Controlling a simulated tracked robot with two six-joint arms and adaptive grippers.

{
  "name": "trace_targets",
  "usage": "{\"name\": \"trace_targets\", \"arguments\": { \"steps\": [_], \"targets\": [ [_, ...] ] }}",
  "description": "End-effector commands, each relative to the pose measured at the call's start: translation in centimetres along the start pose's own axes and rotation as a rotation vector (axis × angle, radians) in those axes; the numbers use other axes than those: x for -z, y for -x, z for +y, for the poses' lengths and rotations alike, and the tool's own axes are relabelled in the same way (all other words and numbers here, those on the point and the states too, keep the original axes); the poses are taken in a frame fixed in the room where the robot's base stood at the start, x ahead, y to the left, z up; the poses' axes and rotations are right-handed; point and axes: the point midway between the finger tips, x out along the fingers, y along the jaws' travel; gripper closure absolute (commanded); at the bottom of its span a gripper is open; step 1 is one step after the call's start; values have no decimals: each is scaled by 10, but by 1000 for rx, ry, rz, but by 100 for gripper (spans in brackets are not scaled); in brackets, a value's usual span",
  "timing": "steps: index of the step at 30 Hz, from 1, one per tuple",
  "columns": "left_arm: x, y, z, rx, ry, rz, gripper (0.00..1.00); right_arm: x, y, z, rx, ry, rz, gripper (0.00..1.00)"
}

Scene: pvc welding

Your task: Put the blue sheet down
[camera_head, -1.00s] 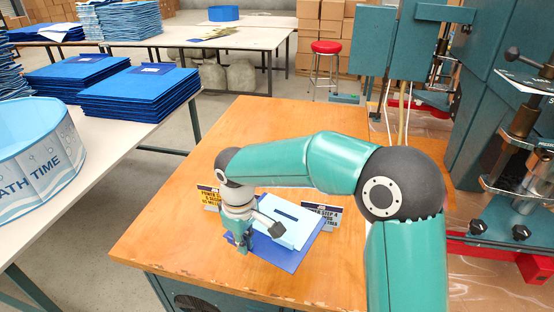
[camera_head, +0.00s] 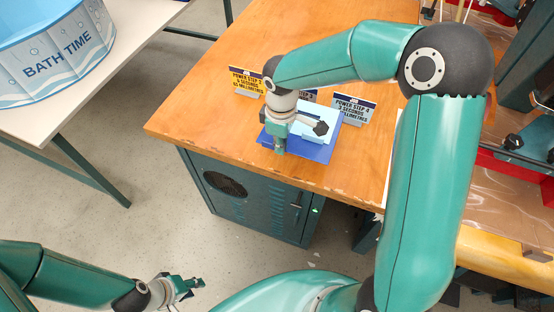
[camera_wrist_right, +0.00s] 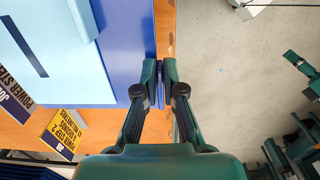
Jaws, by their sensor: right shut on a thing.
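The blue sheet (camera_head: 318,152) lies at the front of the wooden table, with a light-blue piece (camera_head: 318,117) on top of it. The light-blue piece has a dark slot, seen in the right wrist view (camera_wrist_right: 70,65). My right gripper (camera_head: 279,150) points down at the sheet's near left part. In the right wrist view its fingers (camera_wrist_right: 160,82) are closed on an edge of the blue sheet (camera_wrist_right: 124,35), by the table edge. My left gripper (camera_head: 192,285) hangs low over the floor, away from the table; its finger gap is too small to judge.
The wooden table (camera_head: 220,110) has free room left of the sheet. A "BATH TIME" tub (camera_head: 60,60) stands on a white table at left. A teal cabinet (camera_head: 245,200) is below.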

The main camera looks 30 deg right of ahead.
Motion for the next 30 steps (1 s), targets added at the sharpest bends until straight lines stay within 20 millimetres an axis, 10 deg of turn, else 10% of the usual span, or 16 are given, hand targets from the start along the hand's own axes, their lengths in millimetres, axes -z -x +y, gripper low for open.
{"name": "trace_targets", "arguments": {
  "steps": [18,27,30],
  "targets": [
    [0,1,0,0,0,0,67,0,-74,-1,0,1,0,100],
    [0,1,0,0,0,0,67,1,-78,-1,-1,1,2,100],
    [0,1,0,0,0,0,67,1,-78,-1,-1,1,1,78]
  ]
}}
